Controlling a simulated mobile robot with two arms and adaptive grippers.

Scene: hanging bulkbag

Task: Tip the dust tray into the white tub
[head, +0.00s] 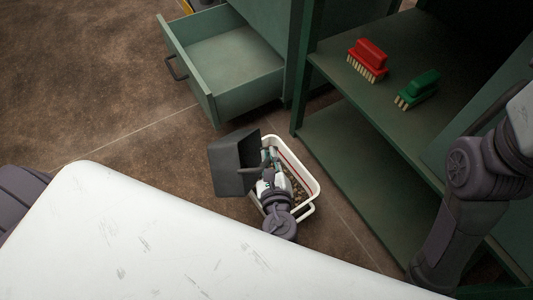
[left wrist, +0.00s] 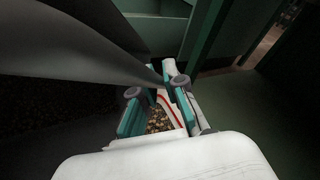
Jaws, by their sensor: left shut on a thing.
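The dark grey dust tray (head: 230,165) is held tilted at the left edge of the white tub (head: 314,187). My left gripper (head: 269,160) is over the tub and shut on the tray's handle. The tub stands on the floor, with brown bits (head: 300,197) inside it. In the left wrist view the tray (left wrist: 70,45) fills the upper left, and its handle runs between the fingers of my left gripper (left wrist: 155,97). Brown bits (left wrist: 158,120) show below. I cannot see whether the tray holds anything. My right gripper is out of view.
A green drawer (head: 225,75) stands open behind the tub. Green shelves (head: 390,115) at the right hold a red brush (head: 369,60) and a green brush (head: 418,89). A white scratched surface (head: 170,240) fills the front. Brown floor (head: 90,80) is clear at left.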

